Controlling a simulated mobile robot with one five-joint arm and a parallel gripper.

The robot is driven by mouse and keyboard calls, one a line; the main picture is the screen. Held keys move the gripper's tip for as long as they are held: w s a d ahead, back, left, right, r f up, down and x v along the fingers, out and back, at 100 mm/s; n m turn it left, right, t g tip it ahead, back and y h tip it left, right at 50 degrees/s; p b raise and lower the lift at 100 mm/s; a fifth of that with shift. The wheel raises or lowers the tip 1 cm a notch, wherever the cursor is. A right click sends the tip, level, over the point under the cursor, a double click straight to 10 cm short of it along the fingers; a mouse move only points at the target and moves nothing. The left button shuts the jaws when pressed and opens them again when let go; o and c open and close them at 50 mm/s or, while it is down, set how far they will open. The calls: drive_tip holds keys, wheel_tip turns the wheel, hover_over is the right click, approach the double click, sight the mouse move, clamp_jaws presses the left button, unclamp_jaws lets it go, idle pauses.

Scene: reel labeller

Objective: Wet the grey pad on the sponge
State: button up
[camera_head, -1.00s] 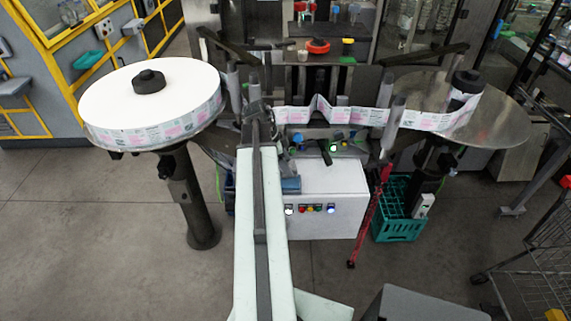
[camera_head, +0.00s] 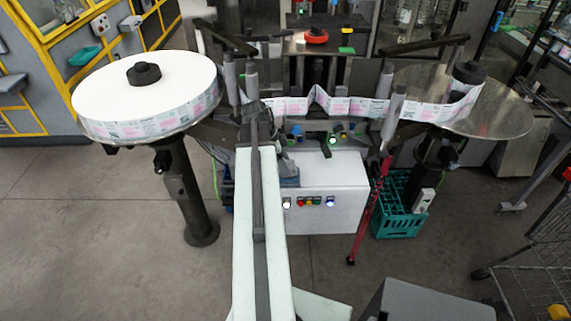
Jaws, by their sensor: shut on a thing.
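My arm reaches forward from the bottom of the picture, and my gripper (camera_head: 253,108) is a small dark shape at its far end, among the machine's rollers. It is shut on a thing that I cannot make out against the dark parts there. I cannot pick out the grey pad. A flat green piece (camera_head: 347,50), possibly the sponge, lies on the shelf at the back, to the right of a red round object (camera_head: 317,37). My gripper is apart from it, nearer to me and to the left.
A large white label reel (camera_head: 105,85) stands at left. A printed label strip (camera_head: 340,106) runs across to a metal disc (camera_head: 505,115) at right. Below are a white control box (camera_head: 345,195), a teal crate (camera_head: 396,224) and a wire cart (camera_head: 525,270). Open floor lies at lower left.

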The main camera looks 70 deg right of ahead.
drive_tip(key=shift+a+f+b, duration=0.1)
drive_tip(key=shift+f+b, duration=0.45)
idle(1.3)
drive_tip(key=shift+r, duration=0.1)
wheel_tip(320, 180, up, 7)
drive_tip(key=p, duration=0.7)
